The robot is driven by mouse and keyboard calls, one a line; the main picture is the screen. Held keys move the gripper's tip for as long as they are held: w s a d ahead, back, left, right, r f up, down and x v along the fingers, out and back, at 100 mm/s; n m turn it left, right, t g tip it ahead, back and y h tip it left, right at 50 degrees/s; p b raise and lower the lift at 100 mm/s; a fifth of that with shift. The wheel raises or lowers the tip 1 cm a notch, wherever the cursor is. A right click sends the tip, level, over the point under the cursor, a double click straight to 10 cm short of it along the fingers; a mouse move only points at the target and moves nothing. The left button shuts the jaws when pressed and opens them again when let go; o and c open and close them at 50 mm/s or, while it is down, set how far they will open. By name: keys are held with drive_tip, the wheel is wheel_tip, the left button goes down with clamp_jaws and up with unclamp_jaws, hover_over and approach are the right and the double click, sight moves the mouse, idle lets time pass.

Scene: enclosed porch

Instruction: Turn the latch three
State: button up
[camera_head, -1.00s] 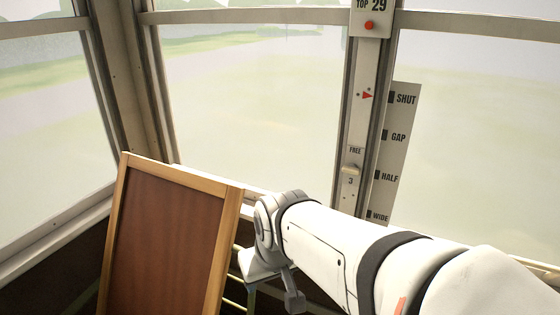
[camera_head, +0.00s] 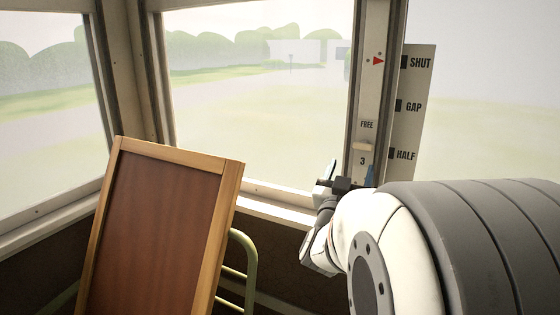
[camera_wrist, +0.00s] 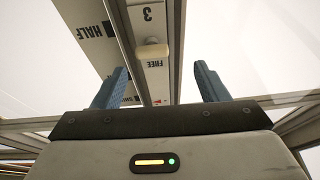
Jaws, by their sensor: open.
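Latch three is a small cream knob (camera_head: 364,147) on the window post, between the word FREE above it and the number 3 below it in the head view. In the wrist view the latch (camera_wrist: 152,49) appears upside down, beyond the fingertips and roughly between them. My gripper (camera_wrist: 157,82) is open and empty, its two blue fingers spread apart either side of the post. In the head view my gripper (camera_head: 350,178) is just below the latch, partly hidden by my own wrist. I see no contact with the latch.
A scale plate (camera_head: 412,105) marked SHUT, GAP and HALF stands right of the post, with a red pointer (camera_head: 378,61) on the post near SHUT. A wood-framed brown board (camera_head: 160,225) leans at the left, beside a green metal rail (camera_head: 243,260). Window panes surround the post.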

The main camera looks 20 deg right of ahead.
sight(362, 148)
drive_tip(key=shift+m+g+h, duration=0.3)
drive_tip(key=shift+h, duration=0.3)
drive_tip(key=x, duration=0.8)
drive_tip(key=shift+s+d+r+p, duration=0.2)
drive_tip(key=shift+s+p, duration=0.1)
drive_tip(key=shift+s, duration=0.15)
drive_tip(key=shift+f, duration=0.1)
drive_tip(key=c, duration=0.9)
drive_tip(key=shift+a, duration=0.15)
drive_tip(key=shift+c, duration=0.5)
